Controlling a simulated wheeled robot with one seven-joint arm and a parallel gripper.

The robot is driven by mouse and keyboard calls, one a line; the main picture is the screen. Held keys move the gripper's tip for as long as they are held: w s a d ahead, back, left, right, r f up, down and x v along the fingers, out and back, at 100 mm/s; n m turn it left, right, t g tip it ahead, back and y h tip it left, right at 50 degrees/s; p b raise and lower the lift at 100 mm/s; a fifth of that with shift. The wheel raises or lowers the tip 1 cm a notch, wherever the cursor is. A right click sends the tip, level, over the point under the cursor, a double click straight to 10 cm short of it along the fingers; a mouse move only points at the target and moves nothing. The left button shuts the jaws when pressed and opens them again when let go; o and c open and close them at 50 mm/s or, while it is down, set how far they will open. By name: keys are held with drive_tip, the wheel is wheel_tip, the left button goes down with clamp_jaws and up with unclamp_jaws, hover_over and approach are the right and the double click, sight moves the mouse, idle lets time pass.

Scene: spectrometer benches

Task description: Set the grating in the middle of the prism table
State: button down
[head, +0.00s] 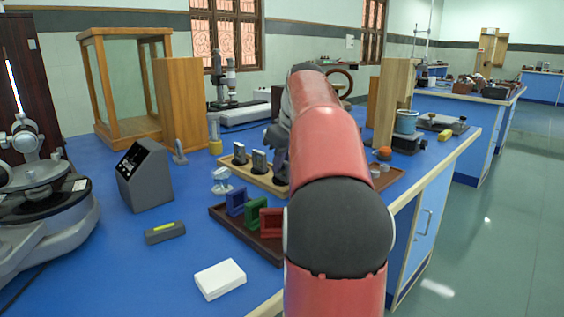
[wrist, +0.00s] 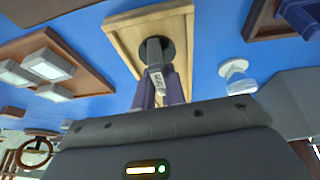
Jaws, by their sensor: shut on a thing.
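My gripper (wrist: 159,92) is shut on a small grey piece with a white label, the grating (wrist: 157,80), in the wrist view. The grating stands over a round black pad on a pale wooden board (wrist: 122,37); I cannot tell whether it still touches the pad. In the head view my arm hides most of the gripper, beside the same wooden board (head: 228,168). Two similar upright plates stand there in black seats. The spectrometer (head: 48,222) is at the far left, with the prism table (head: 30,177) seemingly its upper round plate, cut by the picture edge.
A dark tray (head: 221,213) with blue, green and red holders lies nearer. A grey box (head: 145,176), a small dark device (head: 165,233) and a white box (head: 219,278) stand between it and the spectrometer. A glass-sided case (head: 124,90) stands behind.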

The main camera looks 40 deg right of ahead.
drive_tip(key=c, duration=1.5)
unclamp_jaws()
drive_tip(key=shift+f, duration=0.15)
drive_tip(key=shift+o, duration=0.2)
drive_tip(key=shift+f, duration=0.1)
drive_tip(key=shift+o, duration=0.4)
drive_tip(key=v, duration=0.2)
drive_tip(key=p+v, duration=0.1)
drive_tip(key=v, duration=0.4)
drive_tip(key=shift+w+d+r+p, duration=0.15)
drive_tip(key=shift+d+r+p, duration=0.15)
drive_tip(key=shift+d+r, duration=0.05)
drive_tip(key=shift+a+b+x, duration=0.2)
drive_tip(key=shift+b+x, duration=0.6)
drive_tip(key=shift+x, duration=1.05)
drive_tip(key=shift+a+b+x, duration=0.15)
drive_tip(key=shift+b+x, duration=0.65)
drive_tip(key=shift+x, duration=1.05)
